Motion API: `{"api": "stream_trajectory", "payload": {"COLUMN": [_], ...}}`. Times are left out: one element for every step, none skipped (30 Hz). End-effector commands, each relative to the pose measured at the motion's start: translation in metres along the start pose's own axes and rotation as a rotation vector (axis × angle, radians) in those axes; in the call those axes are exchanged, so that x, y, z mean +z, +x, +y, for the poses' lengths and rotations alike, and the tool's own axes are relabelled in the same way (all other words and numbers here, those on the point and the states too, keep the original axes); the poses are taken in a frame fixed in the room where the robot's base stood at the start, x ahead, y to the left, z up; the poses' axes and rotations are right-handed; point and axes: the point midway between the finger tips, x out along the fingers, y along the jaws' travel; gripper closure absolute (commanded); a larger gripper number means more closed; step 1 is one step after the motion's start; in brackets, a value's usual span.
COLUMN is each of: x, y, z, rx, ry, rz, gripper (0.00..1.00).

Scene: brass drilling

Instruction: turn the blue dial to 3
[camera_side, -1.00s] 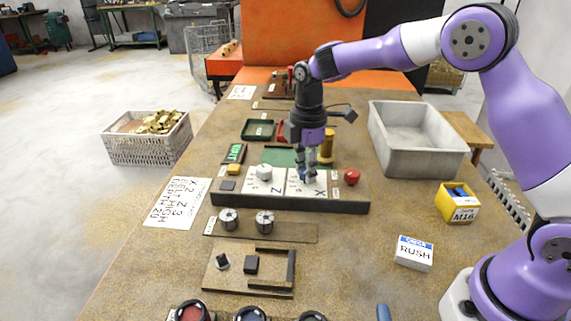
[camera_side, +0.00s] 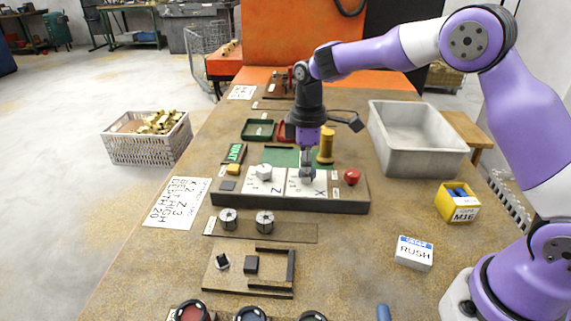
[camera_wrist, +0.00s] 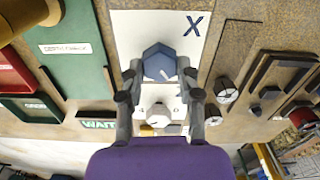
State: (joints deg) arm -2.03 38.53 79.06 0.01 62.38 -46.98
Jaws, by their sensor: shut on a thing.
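The blue dial (camera_wrist: 159,62) is a six-sided knob on a white plate marked X (camera_wrist: 193,25). In the wrist view my gripper (camera_wrist: 160,72) has its two fingers on opposite sides of it. A small pale mark shows on the knob, but I cannot read which number it faces. In the side view my gripper (camera_side: 306,170) points straight down over the X plate (camera_side: 319,187), and its fingers mostly hide the dial. A white dial (camera_side: 264,171) sits on the Z plate beside it and also shows in the wrist view (camera_wrist: 158,114).
A red button (camera_side: 352,177) is right of the X plate. A yellow button (camera_side: 233,170) and a green-lettered display reading WAIT (camera_side: 234,153) are at left. A brass-coloured post (camera_side: 326,146) stands close behind my gripper. A grey bin (camera_side: 418,147) stands at the right.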

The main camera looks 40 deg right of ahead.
Motion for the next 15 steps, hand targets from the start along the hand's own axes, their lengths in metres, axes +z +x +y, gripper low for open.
{"api": "stream_trajectory", "payload": {"x": [0.0002, 0.0002, 0.0002, 0.0002, 0.0003, 0.0003, 0.0004, 0.0004, 0.0004, 0.0005, 0.0006, 0.0006, 0.0007, 0.0007, 0.0008], "y": [0.0013, 0.0014, 0.0014, 0.0014, 0.0015, 0.0015, 0.0015, 0.0015, 0.0016, 0.0016, 0.0016, 0.0017, 0.0017, 0.0017, 0.0017], "z": [0.0004, 0.0005, 0.0006, 0.0008, 0.0009, 0.0011, 0.0012, 0.0013, 0.0015, 0.0016, 0.0017, 0.0019, 0.002, 0.0021, 0.0022], "rx": [0.0, 0.0, -0.001, -0.001, -0.001, -0.001, -0.001, -0.001, -0.001, -0.001, -0.001, -0.001, -0.001, -0.001, -0.001], "ry": [0.044, 0.072, 0.11, 0.139, 0.167, 0.205, 0.234, 0.262, 0.3, 0.329, 0.357, 0.395, 0.424, 0.452, 0.49], "rz": [0.0, 0.0, 0.0, 0.0, -0.001, -0.001, -0.001, -0.001, -0.001, -0.001, -0.001, -0.001, -0.001, -0.001, -0.001], "gripper": [1.0, 1.0, 1.0, 1.0, 1.0, 1.0, 1.0, 1.0, 1.0, 1.0, 1.0, 1.0, 1.0, 1.0, 1.0]}}
